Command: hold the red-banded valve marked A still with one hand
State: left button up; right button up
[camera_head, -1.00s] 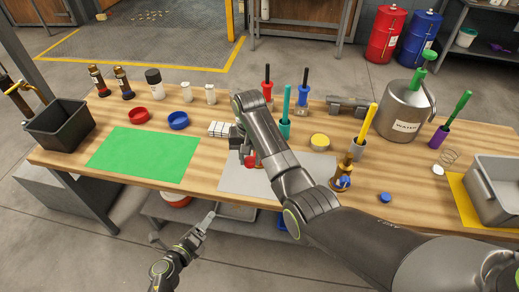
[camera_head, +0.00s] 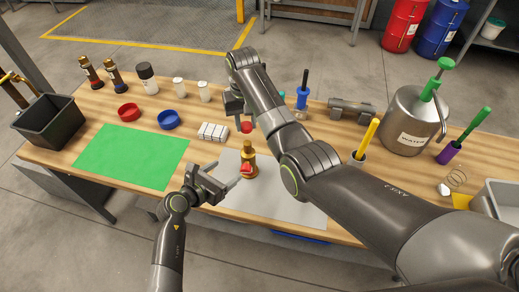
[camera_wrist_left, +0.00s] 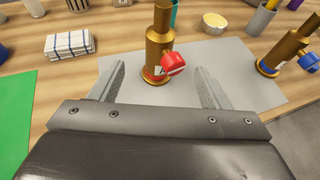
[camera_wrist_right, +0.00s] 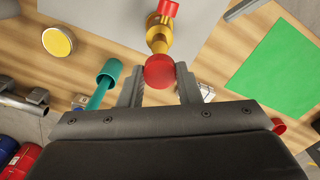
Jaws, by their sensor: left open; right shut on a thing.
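The brass valve (camera_head: 249,162) with a red band and red knob stands upright on the grey mat. In the left wrist view the valve (camera_wrist_left: 158,48) shows part of a white label near its base. My left gripper (camera_head: 224,180) is open and low in front of it. Its fingertips (camera_wrist_left: 160,75) point to either side of the valve's lower part, without gripping it. My right gripper (camera_wrist_right: 160,82) is shut on a round red piece (camera_wrist_right: 159,70) at the valve's top. I cannot tell whether this piece touches the valve.
My right arm hides part of the table.

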aim_at(243, 158)
jog(key=shift+w+d, duration=0.25)
jog(key=shift+w, duration=0.15)
jog(key=shift+s+a+r, duration=0.3)
jog(key=shift+s+a, duration=0.15)
jog(key=shift+s, duration=0.1)
jog(key=shift+w+d, duration=0.1)
jog(key=shift+d, duration=0.05)
pick_arm(q)
jog(key=x, duration=1.2)
jog(key=shift+w+r, duration=0.15)
jog(key=shift+r, duration=0.1)
pick_arm(e)
jog(key=shift+w+f, duration=0.1)
pick_arm(q)
jog(key=c, duration=1.4)
jog(key=shift+c, duration=0.3)
pick_arm(e)
jog(key=shift+f, duration=2.5)
